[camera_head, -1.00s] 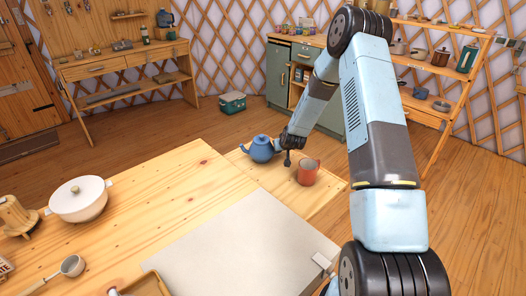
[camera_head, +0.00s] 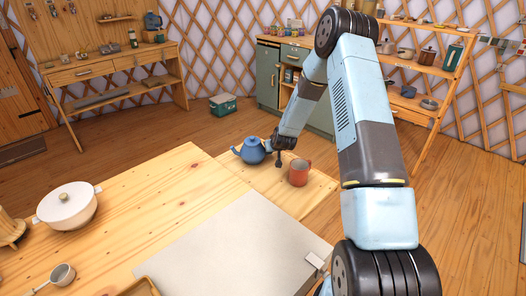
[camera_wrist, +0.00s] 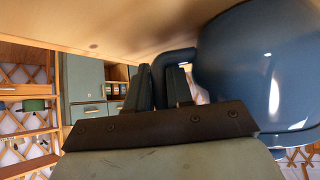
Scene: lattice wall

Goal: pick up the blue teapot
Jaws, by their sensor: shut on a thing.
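The blue teapot (camera_head: 253,151) is upright at the far end of the wooden table, with its spout to the left. My gripper (camera_head: 273,149) is at its right side, shut on the handle. In the wrist view, the two dark fingers (camera_wrist: 163,84) close around the handle, and the glossy teapot body (camera_wrist: 255,75) fills the right. Whether the teapot's base touches the table or is slightly above it I cannot tell.
An orange-red mug (camera_head: 299,172) stands close to the right of the teapot. A white lidded pot (camera_head: 68,207) and a ladle-like cup (camera_head: 62,275) are at the left of the table. A grey mat (camera_head: 225,250) lies clear in front.

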